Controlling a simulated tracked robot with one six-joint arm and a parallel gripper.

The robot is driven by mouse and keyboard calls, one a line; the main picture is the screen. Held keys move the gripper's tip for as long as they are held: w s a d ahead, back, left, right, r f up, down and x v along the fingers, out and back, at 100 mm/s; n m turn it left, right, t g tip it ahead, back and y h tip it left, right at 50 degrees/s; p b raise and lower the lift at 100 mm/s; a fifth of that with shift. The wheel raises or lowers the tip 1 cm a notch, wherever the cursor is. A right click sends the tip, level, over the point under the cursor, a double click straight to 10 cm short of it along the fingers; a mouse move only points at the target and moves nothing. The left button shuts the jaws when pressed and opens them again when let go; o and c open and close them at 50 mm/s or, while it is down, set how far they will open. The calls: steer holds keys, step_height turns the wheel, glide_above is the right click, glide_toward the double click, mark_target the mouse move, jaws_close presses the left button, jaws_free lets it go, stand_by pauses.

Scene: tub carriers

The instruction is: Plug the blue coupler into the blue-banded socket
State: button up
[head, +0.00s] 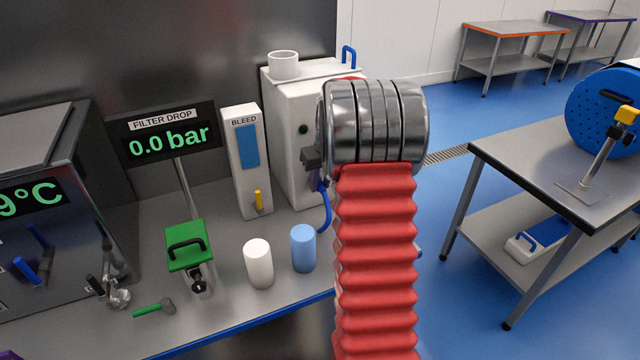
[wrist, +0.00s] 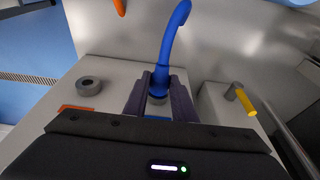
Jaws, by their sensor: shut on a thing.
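My gripper (wrist: 160,100) is shut on the blue coupler (wrist: 159,78) in the wrist view, with a dark finger on each side of it. The blue hose curves up from the coupler there. In the head view my gripper (head: 312,158) is at the front of the white machine (head: 293,115), partly hidden by my arm, and the blue hose (head: 325,212) hangs below it. A blue patch (wrist: 158,118) shows between the fingers, possibly the socket's band. The socket itself is hidden, so I cannot tell whether the coupler is in it. A grey ring socket (wrist: 89,86) with an orange mark is to the left.
A white BLEED unit (head: 246,160) with a yellow lever (head: 258,199) stands left of the machine. A white cup (head: 258,262) and a blue cup (head: 303,248) stand in front. A green-topped device (head: 186,246) and a hammer (head: 155,308) are further left.

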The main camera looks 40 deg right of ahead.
steer(key=shift+w, duration=0.1)
steer(key=o, duration=1.1)
steer(key=v, duration=1.3)
steer(key=shift+r, duration=0.3)
steer(key=shift+m, duration=0.3)
